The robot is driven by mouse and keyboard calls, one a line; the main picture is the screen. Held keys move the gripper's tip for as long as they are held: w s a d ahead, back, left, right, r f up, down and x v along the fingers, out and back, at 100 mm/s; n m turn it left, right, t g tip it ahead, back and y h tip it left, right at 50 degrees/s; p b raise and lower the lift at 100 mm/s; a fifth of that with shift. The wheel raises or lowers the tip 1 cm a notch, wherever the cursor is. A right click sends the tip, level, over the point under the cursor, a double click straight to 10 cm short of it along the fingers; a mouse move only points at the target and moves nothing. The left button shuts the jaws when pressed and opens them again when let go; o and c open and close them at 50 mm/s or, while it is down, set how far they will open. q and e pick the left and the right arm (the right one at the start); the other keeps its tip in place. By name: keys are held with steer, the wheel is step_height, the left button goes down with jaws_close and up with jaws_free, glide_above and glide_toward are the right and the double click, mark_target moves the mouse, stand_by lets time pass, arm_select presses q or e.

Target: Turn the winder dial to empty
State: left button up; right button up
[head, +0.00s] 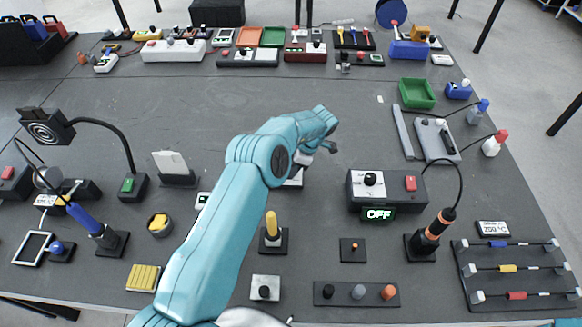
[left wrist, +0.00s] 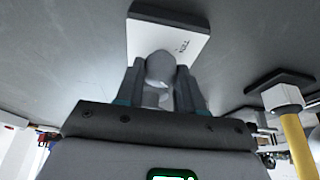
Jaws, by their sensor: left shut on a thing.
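The winder dial is a pale grey round knob (left wrist: 159,68) on a white panel (left wrist: 178,38) with small lettering that I cannot read for sure. My left gripper (left wrist: 160,82) is shut on the knob, with one finger on each side of it. In the head view my left arm covers the knob, and only a pale edge of the panel (head: 293,180) shows beneath the wrist. The dial's pointer and its setting are hidden. My right gripper is in neither view.
A yellow-handled lever (head: 271,225) stands just in front of the panel. A box with a black knob and red button (head: 385,187) is to the right, with an OFF display (head: 378,214). The table's middle, behind my wrist, is mostly clear.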

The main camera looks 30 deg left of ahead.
arm_select(q)
steer(key=shift+w+r, duration=0.2)
steer(key=shift+r, duration=0.1)
steer(key=o, duration=1)
steer(key=shift+o, duration=0.2)
steer(key=shift+s+d, duration=0.15)
steer(key=shift+f, duration=0.1)
steer(key=shift+r, duration=0.3)
steer(key=p+v, duration=0.2)
steer(key=v, duration=1.3)
steer(key=shift+d+r, duration=0.3)
steer(key=shift+r, duration=0.05)
